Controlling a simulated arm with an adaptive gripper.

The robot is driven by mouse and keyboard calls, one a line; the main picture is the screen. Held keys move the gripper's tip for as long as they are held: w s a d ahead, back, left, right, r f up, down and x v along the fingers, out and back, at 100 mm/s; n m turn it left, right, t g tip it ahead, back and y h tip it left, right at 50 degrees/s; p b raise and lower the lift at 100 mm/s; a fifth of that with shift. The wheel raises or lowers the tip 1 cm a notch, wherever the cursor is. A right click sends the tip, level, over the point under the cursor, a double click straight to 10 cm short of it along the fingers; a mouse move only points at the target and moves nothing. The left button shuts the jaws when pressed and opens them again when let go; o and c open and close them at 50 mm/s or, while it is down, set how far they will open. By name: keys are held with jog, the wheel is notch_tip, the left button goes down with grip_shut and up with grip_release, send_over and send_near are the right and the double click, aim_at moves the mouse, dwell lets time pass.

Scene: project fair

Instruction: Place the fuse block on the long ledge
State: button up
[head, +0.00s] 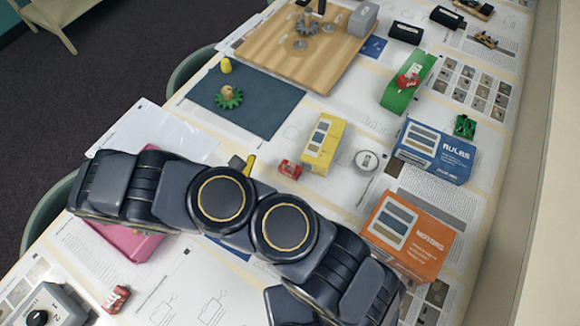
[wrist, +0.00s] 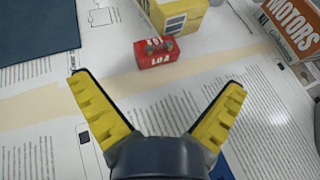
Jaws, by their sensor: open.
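A small red block with white lettering, which looks like the fuse block (wrist: 157,52), lies on the papers beside a yellow box. In the head view this red block (head: 290,169) is just right of my gripper's yellow fingertip (head: 249,165). My gripper (wrist: 157,82) is open and empty, its yellow fingers spread wide; the block is beyond the fingertips, not between them. A long green piece (head: 396,99) with a red and white item on it lies at upper right in the head view. I cannot tell whether it is the long ledge.
The yellow box (head: 323,143), blue BULBS box (head: 434,152) and orange MOTORS box (head: 408,236) stand nearby. Another red block (head: 117,299) lies at lower left. A wooden board (head: 290,65) is at the far end.

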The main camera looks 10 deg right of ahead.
aim_at(287, 170)
jog(key=x, duration=0.6)
jog(key=shift+w+f, duration=0.1)
jog(key=shift+w, duration=0.1)
jog(key=c, duration=1.2)
